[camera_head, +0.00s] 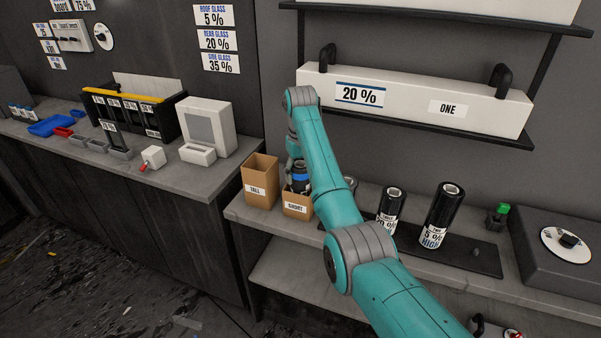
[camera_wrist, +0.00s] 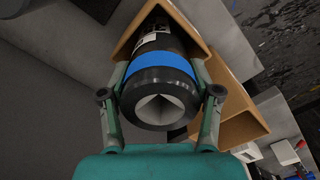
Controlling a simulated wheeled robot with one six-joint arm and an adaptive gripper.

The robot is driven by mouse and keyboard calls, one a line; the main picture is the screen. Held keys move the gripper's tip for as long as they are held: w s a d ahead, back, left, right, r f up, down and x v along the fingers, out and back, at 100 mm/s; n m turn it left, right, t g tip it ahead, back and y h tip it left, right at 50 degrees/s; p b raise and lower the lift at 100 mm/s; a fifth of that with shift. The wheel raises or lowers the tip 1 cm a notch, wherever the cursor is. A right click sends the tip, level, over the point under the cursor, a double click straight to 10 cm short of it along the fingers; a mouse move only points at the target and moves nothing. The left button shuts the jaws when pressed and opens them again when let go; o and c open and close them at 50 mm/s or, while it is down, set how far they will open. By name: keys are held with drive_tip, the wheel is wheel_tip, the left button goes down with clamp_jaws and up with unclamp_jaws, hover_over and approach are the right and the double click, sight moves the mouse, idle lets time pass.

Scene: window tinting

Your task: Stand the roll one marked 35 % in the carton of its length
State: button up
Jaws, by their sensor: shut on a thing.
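A black roll with a blue band (camera_head: 300,183) stands in the mouth of the carton marked SHORT (camera_head: 297,207); its lower end is hidden by the carton wall. My gripper (camera_head: 298,168) is shut on this roll near its upper end, partly hidden by my arm. In the wrist view my gripper (camera_wrist: 160,77) has a finger on each side of the roll (camera_wrist: 160,70), whose label is cut off and cannot be read. The short carton's rim (camera_wrist: 188,22) surrounds the roll there. The carton marked TALL (camera_head: 260,184) stands to the left and looks empty.
Two black rolls, one partly hidden (camera_head: 391,205) and a taller one marked 5 % HIGH (camera_head: 441,216), stand on a dark mat (camera_head: 482,257) right of my arm. A shelf with a long white box (camera_head: 410,97) hangs above.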

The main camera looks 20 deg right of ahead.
drive_tip(key=shift+f, duration=0.35)
drive_tip(key=o, duration=1.4)
